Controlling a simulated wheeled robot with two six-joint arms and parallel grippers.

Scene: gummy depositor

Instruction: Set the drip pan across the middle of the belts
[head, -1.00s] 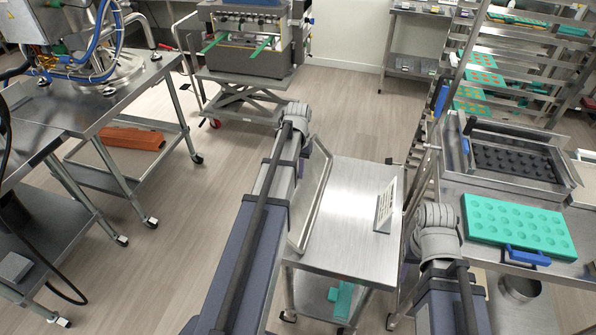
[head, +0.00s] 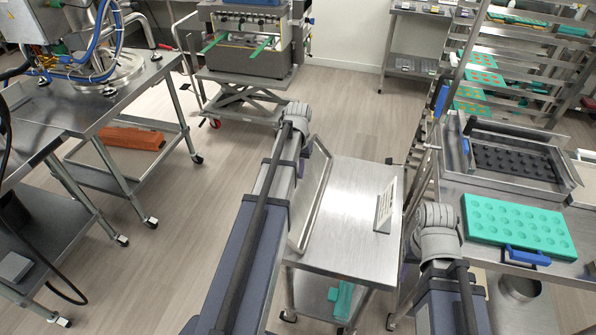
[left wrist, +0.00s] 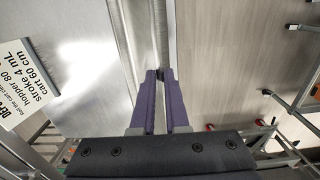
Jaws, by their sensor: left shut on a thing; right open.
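In the head view my left arm hides most of that gripper. My right gripper (head: 403,273) shows only as a purple sliver beside my right arm, over the right side of the cart; its fingertips are hidden. I cannot make out the belts for certain.
A steel cart (head: 350,235) with a printed card (head: 385,208) stands in front. A teal mold (head: 518,226) lies on the right table. A machine with green strips (head: 262,48) stands at the back. A worktable (head: 95,100) is left, with open floor between.

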